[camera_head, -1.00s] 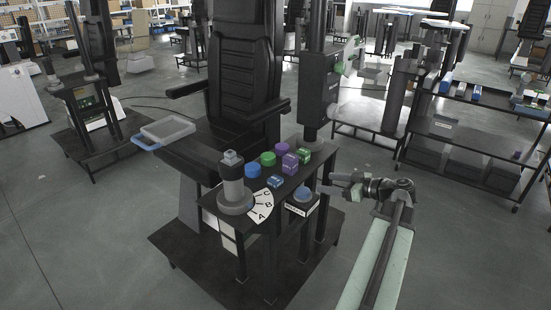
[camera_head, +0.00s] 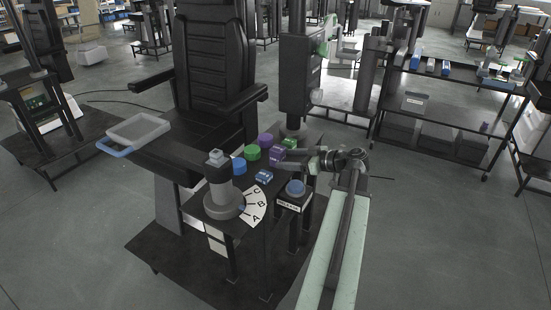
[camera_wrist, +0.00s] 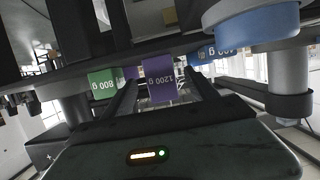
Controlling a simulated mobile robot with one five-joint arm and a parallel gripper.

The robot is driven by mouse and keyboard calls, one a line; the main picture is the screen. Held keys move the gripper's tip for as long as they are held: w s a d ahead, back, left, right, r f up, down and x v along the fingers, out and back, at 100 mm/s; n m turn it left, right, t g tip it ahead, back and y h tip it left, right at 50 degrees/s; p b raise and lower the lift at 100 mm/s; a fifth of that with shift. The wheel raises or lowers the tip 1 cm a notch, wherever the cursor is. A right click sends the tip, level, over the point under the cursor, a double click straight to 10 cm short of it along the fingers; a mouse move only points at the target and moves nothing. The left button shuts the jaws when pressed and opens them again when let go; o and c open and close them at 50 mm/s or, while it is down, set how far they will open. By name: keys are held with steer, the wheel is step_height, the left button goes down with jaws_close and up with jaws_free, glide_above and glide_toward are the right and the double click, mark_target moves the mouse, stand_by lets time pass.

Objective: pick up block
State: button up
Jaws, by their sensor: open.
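Three small labelled blocks stand on the dark bench: a green one (camera_head: 289,143), a purple one (camera_head: 277,155) and a blue one (camera_head: 264,177). My gripper (camera_head: 308,162) is just right of the purple block in the head view. In the wrist view the labels appear upside down: the green block (camera_wrist: 102,84) reads 800 g, the purple block (camera_wrist: 158,80) reads 1200 g, and the blue block (camera_wrist: 213,52) is partly hidden. My open gripper (camera_wrist: 162,92) has the purple block framed between its fingers; I cannot tell whether they reach around it.
Blue (camera_head: 239,167), green (camera_head: 252,152) and purple (camera_head: 265,140) round pieces stand behind the blocks. A grey knob (camera_head: 222,190) with an A-B-C dial and a blue button (camera_head: 295,187) are at the front. A black column (camera_head: 297,75) rises behind; a grey tray (camera_head: 138,130) is left.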

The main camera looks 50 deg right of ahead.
mark_target(284, 157)
steer(key=b+x, duration=0.1)
steer(key=x, duration=0.4)
jaws_close()
steer(key=shift+r, duration=0.1)
steer(key=shift+r, duration=0.1)
step_height(284, 157, up, 11)
steer(key=p, duration=1.1)
